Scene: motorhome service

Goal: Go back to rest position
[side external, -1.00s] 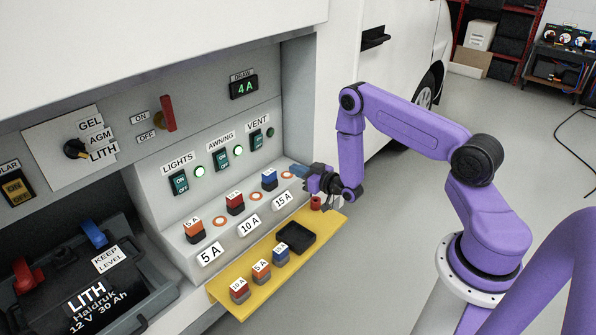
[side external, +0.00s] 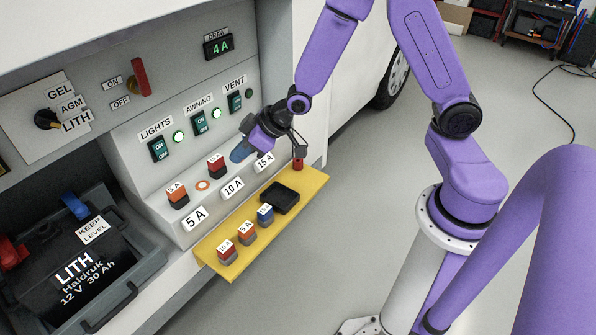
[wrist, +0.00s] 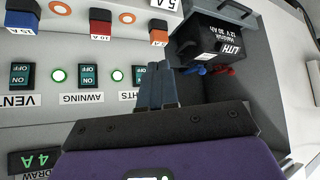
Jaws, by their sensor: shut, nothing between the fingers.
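My gripper (side external: 238,154) is in front of the fuse panel, with its blue-grey fingers closed together and empty. In the wrist view, the fingers (wrist: 157,84) lie side by side and overlap the view of the LIGHTS switch area. The arm reaches down from above, its elbow raised out of the top of the side view. In the panel, the orange fuse (side external: 177,196) and red fuse (side external: 215,166) sit in the 5 A and 10 A places. The blue fuse (wrist: 20,22) in the 15 A place shows in the wrist view; my gripper hides it in the side view.
A yellow shelf (side external: 215,260) below the panel holds several spare fuses, a black tray (side external: 293,196) and a red cylinder (side external: 298,164). The LITH battery (side external: 85,265) is at lower left. LIGHTS and AWNING lamps are green; the display (side external: 217,45) reads 4A.

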